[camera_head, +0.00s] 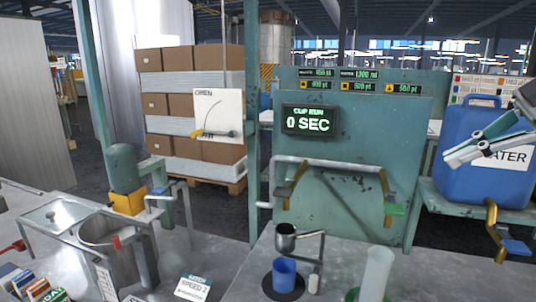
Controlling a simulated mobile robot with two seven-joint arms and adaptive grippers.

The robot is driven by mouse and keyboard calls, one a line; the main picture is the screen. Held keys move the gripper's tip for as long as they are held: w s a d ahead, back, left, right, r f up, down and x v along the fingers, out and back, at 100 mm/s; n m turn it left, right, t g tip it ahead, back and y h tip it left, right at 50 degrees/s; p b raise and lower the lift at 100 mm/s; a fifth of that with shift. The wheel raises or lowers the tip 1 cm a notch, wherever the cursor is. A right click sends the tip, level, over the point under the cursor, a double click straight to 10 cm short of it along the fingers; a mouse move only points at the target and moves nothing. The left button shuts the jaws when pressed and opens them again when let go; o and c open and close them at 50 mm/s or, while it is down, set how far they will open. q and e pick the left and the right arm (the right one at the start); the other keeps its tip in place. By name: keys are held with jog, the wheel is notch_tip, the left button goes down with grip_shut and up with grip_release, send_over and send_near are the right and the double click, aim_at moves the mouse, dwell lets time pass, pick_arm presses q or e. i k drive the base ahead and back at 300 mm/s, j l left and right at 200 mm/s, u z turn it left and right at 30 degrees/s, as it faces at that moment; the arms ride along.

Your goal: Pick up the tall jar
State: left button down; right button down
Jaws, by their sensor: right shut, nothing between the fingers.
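A tall, pale translucent jar (376,272) stands upright on the grey bench at the lower right, with green at its foot. The bottom edge of the picture cuts it off. My right gripper (450,154) comes in from the right edge, above and to the right of the jar and well apart from it. It is shut and empty, and it overlaps the blue water container in the picture. My left gripper is not in view.
A blue water container (478,172) sits on a shelf at right. A metal pot (108,240) stands at left.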

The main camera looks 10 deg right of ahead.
aim_at(375, 280)
jog(key=k+j, duration=0.35)
jog(key=j, duration=0.15)
jog(key=k+j, duration=0.4)
jog(key=j, duration=0.1)
